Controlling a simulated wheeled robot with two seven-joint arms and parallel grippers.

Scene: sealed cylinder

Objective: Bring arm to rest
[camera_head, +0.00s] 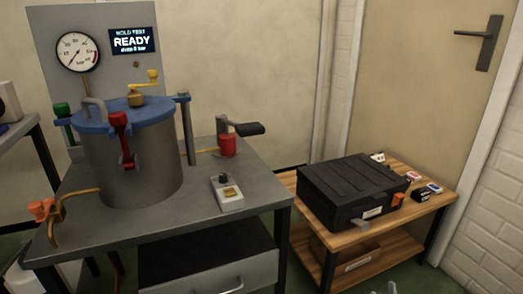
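Neither of my grippers shows clearly in the head view. The sealed cylinder (133,160) is a grey metal vessel standing upright on the grey workbench. Its blue lid (122,114) is on top, with a brass valve (137,98) and a grey handle on it. A red-handled clamp (121,135) is at the front of the cylinder, and a green-topped one (62,112) is at its left. A gauge (77,52) and a display (134,41) reading "HOLD TEST READY" are on the panel behind.
The workbench (180,234) also holds a red device with a black handle (228,146), a small grey box (227,193) and a brass pipe with an orange handle (52,218). A black case (350,188) lies on the wooden table (408,208) at the right. A door (420,80) stands behind.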

